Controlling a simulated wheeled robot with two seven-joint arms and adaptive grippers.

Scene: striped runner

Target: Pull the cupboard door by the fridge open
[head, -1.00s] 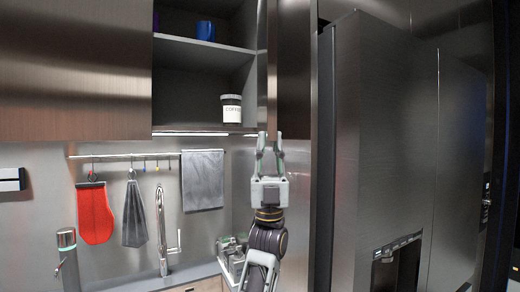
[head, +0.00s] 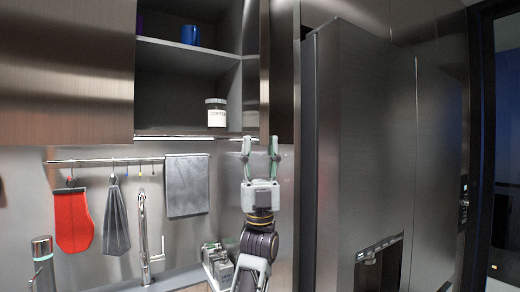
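The cupboard door by the fridge (head: 282,75) shows as a narrow dark metal panel between the open shelves and the fridge (head: 355,150). A lighter upright strip runs along its left edge. How far the door stands from its frame is hard to tell. My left gripper (head: 260,147) points up at the door's lower left edge, its two fingers spread apart with nothing visible between them. Whether a fingertip touches the door cannot be told. My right gripper is out of view.
Open shelves left of the door hold a blue mug (head: 190,34) and a labelled coffee jar (head: 216,112). Below hang a red mitt (head: 73,220) and grey cloths on a rail (head: 105,162). A tap (head: 146,235) stands at the sink. The fridge stands close on the right.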

